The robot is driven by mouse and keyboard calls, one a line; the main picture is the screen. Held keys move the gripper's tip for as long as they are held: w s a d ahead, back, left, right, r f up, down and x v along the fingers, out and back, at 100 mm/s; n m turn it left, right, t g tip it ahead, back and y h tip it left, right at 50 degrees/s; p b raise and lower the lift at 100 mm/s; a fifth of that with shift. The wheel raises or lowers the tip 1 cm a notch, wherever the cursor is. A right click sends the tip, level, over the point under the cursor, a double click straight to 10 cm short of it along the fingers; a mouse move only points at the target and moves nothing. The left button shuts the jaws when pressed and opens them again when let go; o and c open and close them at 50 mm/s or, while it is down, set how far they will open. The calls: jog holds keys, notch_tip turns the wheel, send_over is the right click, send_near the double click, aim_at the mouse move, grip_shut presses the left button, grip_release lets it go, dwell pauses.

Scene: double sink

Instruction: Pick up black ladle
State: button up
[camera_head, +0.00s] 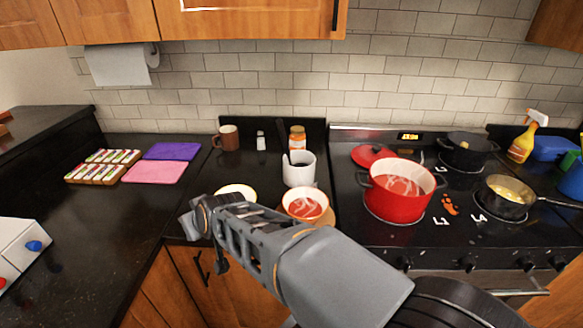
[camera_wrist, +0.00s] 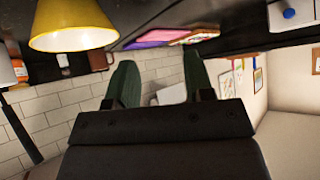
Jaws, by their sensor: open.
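The black ladle (camera_head: 286,146) stands in a white canister (camera_head: 299,172) on the counter left of the stove; only its dark handle shows above the rim. In the wrist view, which is upside down, a dark handle (camera_wrist: 20,132), likely the ladle's, shows at the left edge. My gripper (camera_head: 190,220) is in front of the counter, left of and nearer than the canister, apart from the ladle. Its two green fingers (camera_wrist: 160,75) are spread with nothing between them. The ladle's bowl is hidden in the canister.
A bowl of red soup (camera_head: 305,205) and a pale bowl (camera_head: 237,189) stand in front of the canister. An orange-lidded jar (camera_head: 297,138), a shaker (camera_head: 260,141) and a brown mug (camera_head: 228,138) are behind. A steaming red pot (camera_head: 402,192) is on the stove at right.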

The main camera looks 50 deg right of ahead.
jog(key=w+d+m+t+h, duration=0.1)
jog(key=w+d+t+h, duration=0.1)
jog(key=w+d, duration=0.15)
jog(key=m+g+h+b, duration=0.2)
jog(key=m+h+b, duration=0.2)
jog(key=m+h, duration=0.65)
send_near(286, 149)
jog(key=w+d+n, duration=0.1)
jog(key=w+d+f+h, duration=0.1)
jog(key=d, duration=0.1)
jog(key=w+d+f+n+h, duration=0.1)
jog(key=w, duration=0.1)
jog(key=shift+d+n+h, duration=0.25)
jog(key=shift+d+n, duration=0.1)
jog(key=shift+d, duration=0.05)
jog(key=shift+x, duration=3.15)
jog(key=shift+c, duration=0.4)
grip_shut()
